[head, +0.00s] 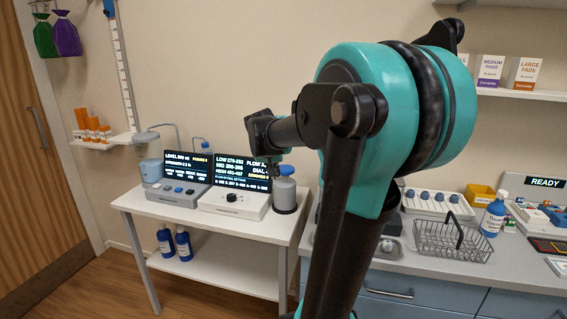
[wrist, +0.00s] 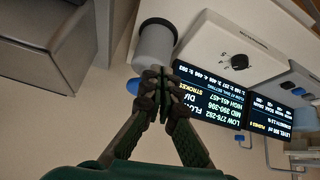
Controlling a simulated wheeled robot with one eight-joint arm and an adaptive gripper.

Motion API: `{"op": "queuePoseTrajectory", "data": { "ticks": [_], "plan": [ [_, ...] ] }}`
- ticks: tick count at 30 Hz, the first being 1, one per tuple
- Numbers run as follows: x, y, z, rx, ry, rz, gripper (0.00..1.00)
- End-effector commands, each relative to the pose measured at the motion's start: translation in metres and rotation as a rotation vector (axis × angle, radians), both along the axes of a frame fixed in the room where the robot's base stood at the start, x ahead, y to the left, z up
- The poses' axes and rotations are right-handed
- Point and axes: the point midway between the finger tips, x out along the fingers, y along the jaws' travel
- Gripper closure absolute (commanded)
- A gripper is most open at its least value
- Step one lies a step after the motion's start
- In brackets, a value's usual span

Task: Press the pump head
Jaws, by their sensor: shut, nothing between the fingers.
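A grey cylinder (head: 286,196) with a blue pump head (head: 287,170) stands at the right end of the white side table (head: 222,226). In the wrist view, which is upside down, the grey cylinder (wrist: 155,45) is beyond the fingertips. A blue part (wrist: 133,86), seemingly the pump head, shows just left of them, partly hidden by the fingers. My gripper (wrist: 160,84) is shut and empty. In the head view my gripper (head: 273,170) points down close beside the pump head, on its left. I cannot tell whether they touch.
A white dial box (head: 235,203) with a lit screen stands left of the cylinder, and a second console (head: 176,193) farther left. A counter at right holds a wire basket (head: 452,240) and a blue bottle (head: 493,215). The wall is close behind.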

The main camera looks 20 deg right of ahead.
Motion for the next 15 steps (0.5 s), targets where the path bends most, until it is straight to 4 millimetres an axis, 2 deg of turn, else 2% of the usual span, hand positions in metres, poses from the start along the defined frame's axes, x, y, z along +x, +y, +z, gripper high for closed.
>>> {"op": "queuePoseTrajectory", "data": {
  "ticks": [1,3,6,10,15],
  "plan": [
    [0.018,-0.008,0.021,-0.009,-0.022,-0.032,1.0],
    [0.038,-0.017,0.046,-0.02,-0.048,-0.073,1.0],
    [0.057,-0.028,0.073,-0.032,-0.082,-0.118,1.0],
    [0.072,-0.035,0.093,-0.039,-0.108,-0.152,1.0],
    [0.076,-0.038,0.1,-0.041,-0.117,-0.163,1.0]
  ]
}}
